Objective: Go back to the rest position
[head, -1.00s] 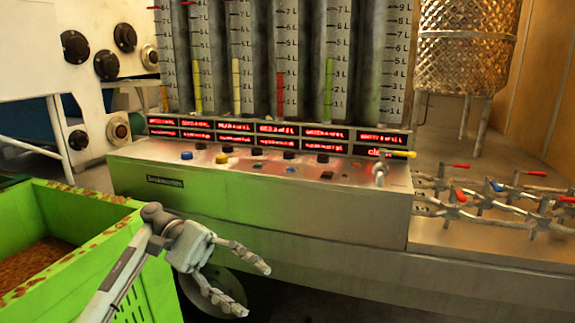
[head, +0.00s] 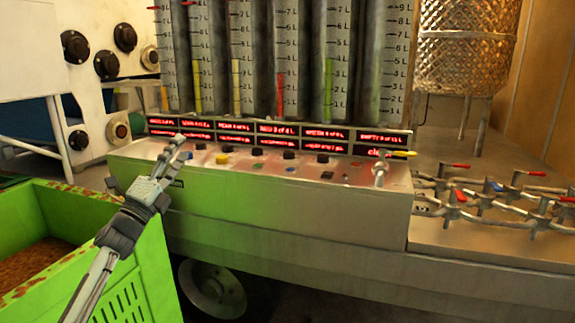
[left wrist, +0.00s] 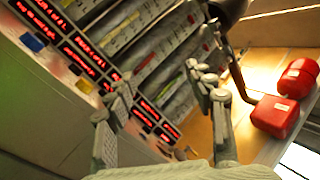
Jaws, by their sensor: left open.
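My left gripper (head: 145,163) is open, with its fingers spread and nothing between them. In the head view it points up and away, in front of the left end of the metal control panel (head: 300,187). The forearm comes in from the lower left, across the green crate (head: 150,262). The left wrist view shows both fingers (left wrist: 158,82) apart, with the panel's red displays (left wrist: 90,60) beyond them. I cannot tell whether a fingertip touches the panel. My right gripper is not in view.
Clear level tubes (head: 240,60) rise behind the panel's buttons. A wheel (head: 212,290) sits under the trailer. The left wrist view shows red containers (left wrist: 275,115).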

